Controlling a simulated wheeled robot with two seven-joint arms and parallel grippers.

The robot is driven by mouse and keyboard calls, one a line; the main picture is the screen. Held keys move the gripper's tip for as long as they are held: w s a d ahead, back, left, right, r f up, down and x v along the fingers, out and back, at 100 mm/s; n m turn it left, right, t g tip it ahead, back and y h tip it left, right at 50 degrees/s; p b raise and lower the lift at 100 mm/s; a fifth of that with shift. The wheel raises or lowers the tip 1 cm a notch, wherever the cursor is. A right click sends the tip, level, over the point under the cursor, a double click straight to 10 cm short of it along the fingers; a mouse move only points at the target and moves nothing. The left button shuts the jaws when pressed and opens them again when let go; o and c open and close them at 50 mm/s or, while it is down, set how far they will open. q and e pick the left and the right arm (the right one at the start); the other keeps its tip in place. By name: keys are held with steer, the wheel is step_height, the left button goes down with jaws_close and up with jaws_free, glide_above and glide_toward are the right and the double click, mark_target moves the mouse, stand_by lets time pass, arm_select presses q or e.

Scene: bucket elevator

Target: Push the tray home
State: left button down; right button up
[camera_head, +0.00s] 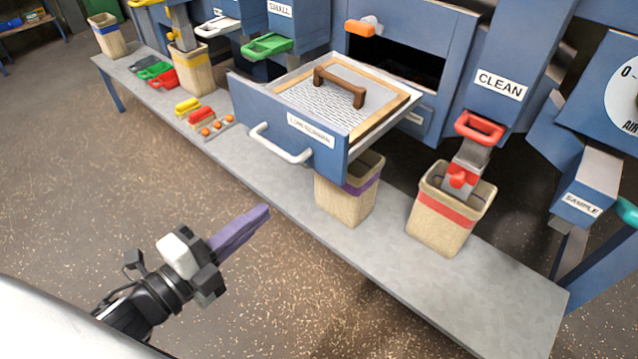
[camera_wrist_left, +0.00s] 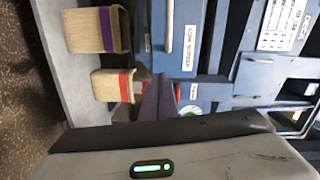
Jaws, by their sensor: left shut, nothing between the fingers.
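The tray is a blue-fronted drawer (camera_head: 290,130) with a white bar handle (camera_head: 279,146), pulled out from the blue machine in the head view. A wood-framed screen with a brown handle (camera_head: 339,87) lies in it. The drawer front (camera_wrist_left: 185,50) and its handle also show in the left wrist view. My left gripper (camera_head: 262,212), with purple fingers, is shut and empty. It is in front of the bench, to the lower left of the drawer and apart from it. Its fingers also show in the left wrist view (camera_wrist_left: 158,95). My right gripper is not in view.
A purple-banded bucket (camera_head: 347,190) stands on the grey bench (camera_head: 480,290) below the drawer. A red-banded bucket (camera_head: 450,208) stands right of it, under the CLEAN chute (camera_head: 500,86). Small red and yellow items (camera_head: 200,117) lie on the bench at left. The floor in front is clear.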

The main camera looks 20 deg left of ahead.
mark_target(327, 158)
arm_select(q)
steer(key=w+d, duration=0.2)
steer(key=w, duration=0.2)
steer(key=w+d+r+m, duration=0.1)
steer(key=w, duration=0.3)
steer(key=w+d+r+m+h, duration=0.1)
steer(key=w+d, duration=0.1)
steer(key=w, duration=0.3)
steer(key=shift+d, duration=0.3)
steer(key=shift+w, duration=0.2)
